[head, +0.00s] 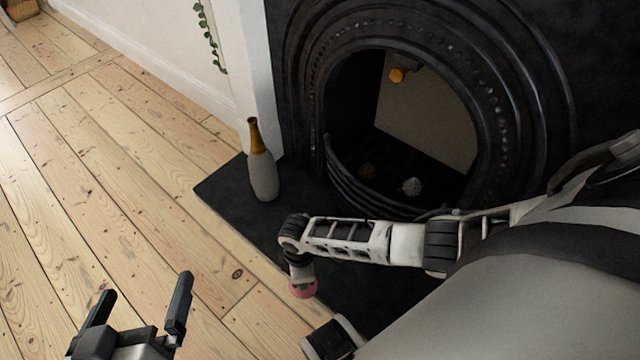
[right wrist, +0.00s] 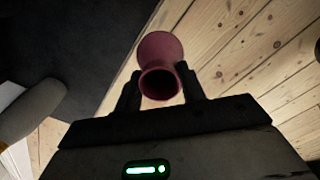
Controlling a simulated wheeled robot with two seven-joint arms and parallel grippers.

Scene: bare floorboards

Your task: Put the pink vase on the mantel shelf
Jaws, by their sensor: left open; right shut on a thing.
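The pink vase (head: 303,288) shows low in the middle of the head view, under the end of my right arm, which mostly covers it. In the right wrist view the pink vase (right wrist: 160,48) has its round mouth toward the camera, and a wider rounded part shows beyond it. My right gripper (right wrist: 160,82) has a dark finger on each side of the vase's neck and is shut on it. My left gripper (head: 145,290) is open and empty over the floorboards at lower left. The mantel shelf is not in view.
A black arched fireplace (head: 300,75) stands ahead with a dark hearth slab (head: 225,190) before it. A grey bottle-shaped vase with an amber neck (head: 263,175) stands on the slab's left part. Bare floorboards (head: 120,170) lie open at left.

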